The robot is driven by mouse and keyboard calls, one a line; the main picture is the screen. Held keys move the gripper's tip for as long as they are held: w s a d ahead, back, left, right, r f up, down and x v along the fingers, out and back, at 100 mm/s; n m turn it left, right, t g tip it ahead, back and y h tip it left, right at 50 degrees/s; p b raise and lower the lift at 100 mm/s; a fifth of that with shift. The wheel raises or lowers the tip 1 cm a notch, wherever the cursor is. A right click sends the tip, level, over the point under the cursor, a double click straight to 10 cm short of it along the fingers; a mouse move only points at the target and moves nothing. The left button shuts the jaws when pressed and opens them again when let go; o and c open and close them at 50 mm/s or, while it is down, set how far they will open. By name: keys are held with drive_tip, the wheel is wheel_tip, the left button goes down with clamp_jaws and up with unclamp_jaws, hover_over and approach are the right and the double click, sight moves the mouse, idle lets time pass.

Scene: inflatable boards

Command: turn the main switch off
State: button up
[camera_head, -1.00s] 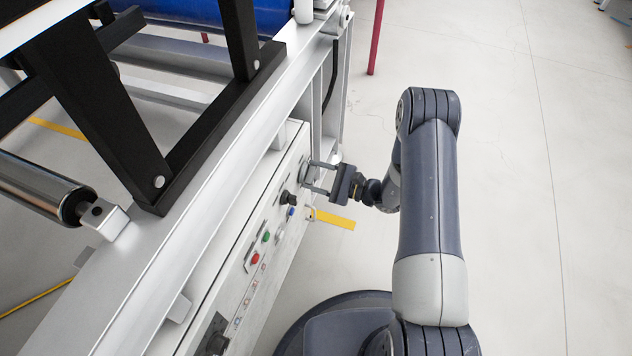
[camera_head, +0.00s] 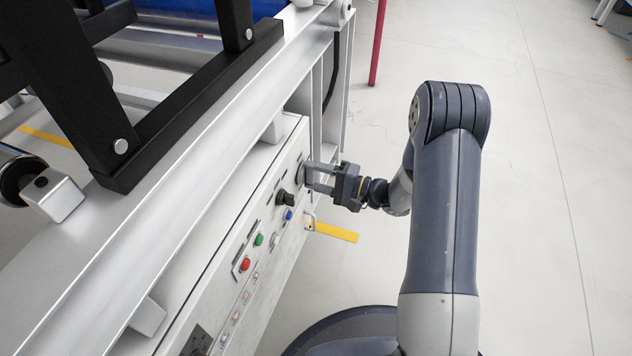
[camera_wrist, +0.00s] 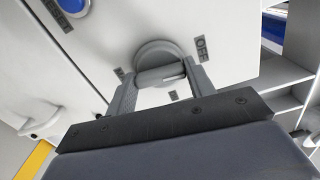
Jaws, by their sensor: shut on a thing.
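The main switch is a round grey rotary knob (camera_wrist: 158,58) on the white control panel (camera_head: 262,205). In the wrist view an "OFF" label (camera_wrist: 202,48) sits to its right, and other small labels sit around it. My gripper (camera_head: 308,178) reaches the panel's far end from the right. In the wrist view my gripper (camera_wrist: 160,85) has one finger on each side of the knob's raised bar and is shut on it. The bar lies nearly level in that picture. The head view shows the knob mostly hidden behind the fingers.
A black selector knob (camera_head: 285,198), a blue button (camera_head: 288,214), a green button (camera_head: 259,239) and a red button (camera_head: 245,264) sit nearby on the panel. A metal machine frame (camera_head: 215,150) rises to the left. The floor (camera_head: 540,200) to the right is clear.

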drive_tip(key=shift+n, duration=0.6)
drive_tip(key=o, duration=1)
drive_tip(key=shift+d, duration=0.1)
drive_tip(key=p+v, duration=0.2)
drive_tip(key=v, duration=0.8)
drive_tip(key=shift+s+d+p, duration=0.15)
drive_tip(key=shift+d+p, duration=0.15)
drive_tip(key=shift+a, duration=0.1)
